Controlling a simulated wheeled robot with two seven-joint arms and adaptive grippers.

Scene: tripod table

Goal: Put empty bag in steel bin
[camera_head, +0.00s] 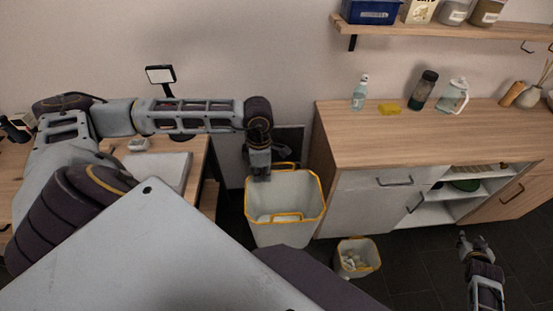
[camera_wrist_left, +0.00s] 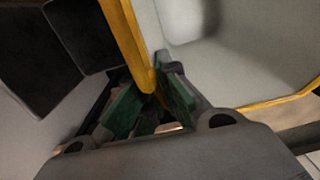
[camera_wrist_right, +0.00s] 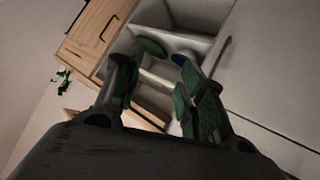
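A large pale container (camera_head: 265,233) with a yellow rim and yellow handles stands on the floor at the centre. It looks empty inside, and I cannot tell whether it is a bag or a bin. My left gripper (camera_head: 260,176) points down at its back left edge. In the left wrist view, my left gripper's fingers (camera_wrist_left: 152,92) close in on both sides of the yellow rim (camera_wrist_left: 128,40). A smaller pale bin (camera_head: 372,262) with a yellow rim holds crumpled whitish items. My right gripper (camera_head: 474,240) is open and empty at the lower right; its fingers show apart in the right wrist view (camera_wrist_right: 155,80).
A wooden counter (camera_head: 400,145) with a bottle, yellow sponge, dark flask and jug stands behind at right. Its open shelf (camera_head: 455,207) faces my right gripper. A desk (camera_head: 208,160) is at left. The dark floor (camera_head: 410,275) right of the small bin is clear.

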